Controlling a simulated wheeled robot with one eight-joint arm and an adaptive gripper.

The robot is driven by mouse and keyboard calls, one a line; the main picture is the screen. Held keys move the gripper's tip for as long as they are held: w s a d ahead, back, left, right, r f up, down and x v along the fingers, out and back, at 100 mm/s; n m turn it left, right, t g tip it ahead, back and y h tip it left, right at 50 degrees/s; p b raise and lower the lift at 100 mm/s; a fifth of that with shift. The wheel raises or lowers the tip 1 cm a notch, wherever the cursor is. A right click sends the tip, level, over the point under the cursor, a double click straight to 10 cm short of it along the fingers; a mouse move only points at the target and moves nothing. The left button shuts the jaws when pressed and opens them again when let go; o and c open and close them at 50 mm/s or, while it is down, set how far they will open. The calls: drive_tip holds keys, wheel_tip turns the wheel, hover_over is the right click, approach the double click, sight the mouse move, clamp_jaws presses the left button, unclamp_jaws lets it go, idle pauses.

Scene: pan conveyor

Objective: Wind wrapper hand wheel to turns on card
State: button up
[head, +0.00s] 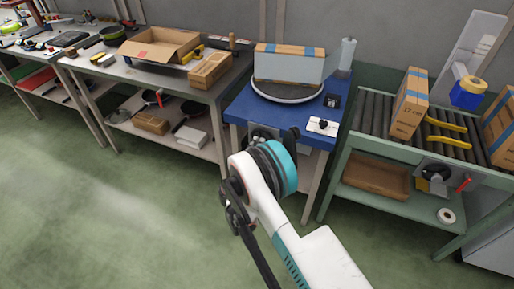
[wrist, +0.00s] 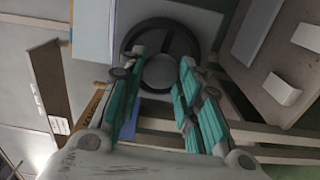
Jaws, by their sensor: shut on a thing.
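The wrapper is a blue table (head: 240,108) with a dark round turntable (head: 286,93) on top. A carton (head: 288,68), its lower part pale as if wrapped, stands on the turntable. The black hand wheel (wrist: 194,38) shows in the wrist view as a ring with spokes, ahead of my gripper. My gripper (wrist: 161,64) has its teal-padded fingers at the near part of the wheel, shut on it; the exact contact is partly hidden.
A roller conveyor (head: 375,112) with cartons (head: 410,103) and yellow bars stands to the right. A workbench (head: 150,78) with an open box (head: 160,47) stands to the left. A film roll (head: 346,54) stands at the wrapper's back corner. The green floor in front is clear.

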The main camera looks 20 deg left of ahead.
drive_tip(key=shift+a+r+m, duration=0.1)
drive_tip(key=shift+a+m, duration=0.1)
drive_tip(key=shift+m, duration=0.4)
idle(1.1)
drive_tip(key=o, duration=1)
drive_tip(key=shift+o, duration=0.2)
